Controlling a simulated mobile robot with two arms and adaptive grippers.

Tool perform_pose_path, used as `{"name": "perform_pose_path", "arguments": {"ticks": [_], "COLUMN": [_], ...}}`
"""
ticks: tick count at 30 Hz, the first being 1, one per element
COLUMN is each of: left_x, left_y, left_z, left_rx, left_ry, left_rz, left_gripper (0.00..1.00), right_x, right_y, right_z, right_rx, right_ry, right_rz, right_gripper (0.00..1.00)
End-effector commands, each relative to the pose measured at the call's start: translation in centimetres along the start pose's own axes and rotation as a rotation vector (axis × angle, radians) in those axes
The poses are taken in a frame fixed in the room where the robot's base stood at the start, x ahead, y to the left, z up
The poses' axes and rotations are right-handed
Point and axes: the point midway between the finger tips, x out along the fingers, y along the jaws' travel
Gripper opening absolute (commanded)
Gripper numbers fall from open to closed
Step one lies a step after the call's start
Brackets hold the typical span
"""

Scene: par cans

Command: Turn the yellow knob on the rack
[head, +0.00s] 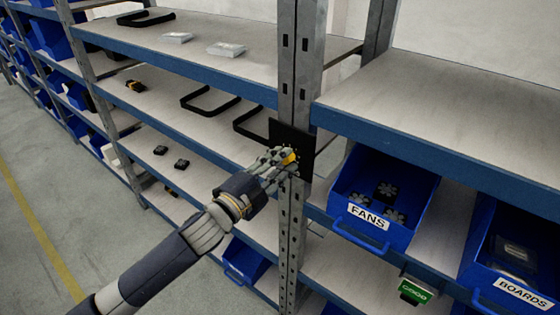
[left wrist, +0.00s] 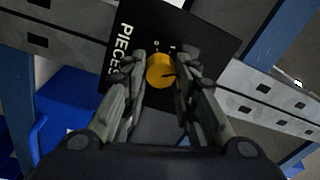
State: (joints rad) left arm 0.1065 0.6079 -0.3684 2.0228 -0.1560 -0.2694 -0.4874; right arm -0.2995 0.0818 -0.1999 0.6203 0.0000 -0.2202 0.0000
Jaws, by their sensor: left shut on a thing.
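The yellow knob (left wrist: 161,71) sits on a black panel (left wrist: 205,30) with white lettering, "PIECES" partly readable. The panel (head: 302,140) is fixed to the rack's upright post (head: 301,60) in the head view. My left gripper (head: 285,160) reaches in from the left and is at the panel. It is shut on the yellow knob (head: 290,158), with one finger on each side in the left wrist view (left wrist: 162,78). The fingers hide part of the knob in the head view. My right gripper is not in view.
Shelves with blue edges (head: 400,140) run on both sides of the post. A blue FANS bin (head: 385,165) and a blue BOARDS bin (head: 490,240) stand to the right. Black handle-like brackets (head: 208,98) lie on the left shelves. Open floor (head: 60,200) lies at the left.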

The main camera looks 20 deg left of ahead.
Motion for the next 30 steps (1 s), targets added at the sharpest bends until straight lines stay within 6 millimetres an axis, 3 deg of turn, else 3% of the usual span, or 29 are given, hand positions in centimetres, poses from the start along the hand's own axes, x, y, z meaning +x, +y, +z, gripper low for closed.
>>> {"name": "perform_pose_path", "arguments": {"ticks": [18,30], "left_x": [0.0,0.0], "left_y": [-0.1,-0.1], "left_z": [-0.1,-0.1], "left_rx": [-0.572,-0.806], "left_ry": [-0.036,-0.05], "left_rz": [-0.026,-0.036], "left_gripper": [0.03,0.03], "right_x": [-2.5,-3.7], "right_y": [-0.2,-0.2], "right_z": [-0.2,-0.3], "right_rx": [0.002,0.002], "right_ry": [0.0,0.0], "right_rz": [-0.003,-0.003], "right_gripper": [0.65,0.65]}}
